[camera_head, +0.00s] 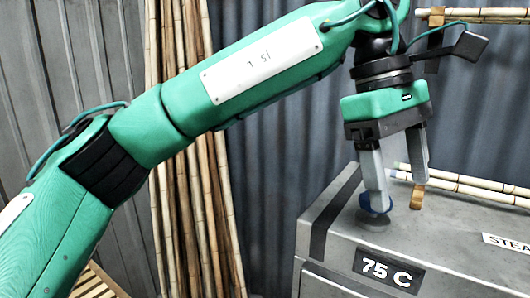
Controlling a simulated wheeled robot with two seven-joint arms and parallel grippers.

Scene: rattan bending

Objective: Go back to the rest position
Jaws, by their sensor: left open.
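My left gripper (397,190) hangs fingers-down over the grey metal box (345,225) at the right, on my green arm. Its two grey fingers are apart. The lower end of the left finger overlaps a small blue part (377,204) above a round grey base on the box top; I cannot tell whether they touch. The box has a "75 C" label on its front and a partly cut-off label starting "STEA". My right gripper is not in view.
Rattan poles (492,190) lie along the box top at the right, by a tan block (417,197). More poles (207,220) lean against the corrugated wall (265,180) behind my arm. A horizontal pole (490,15) is held by a tan bracket (435,38) at upper right.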

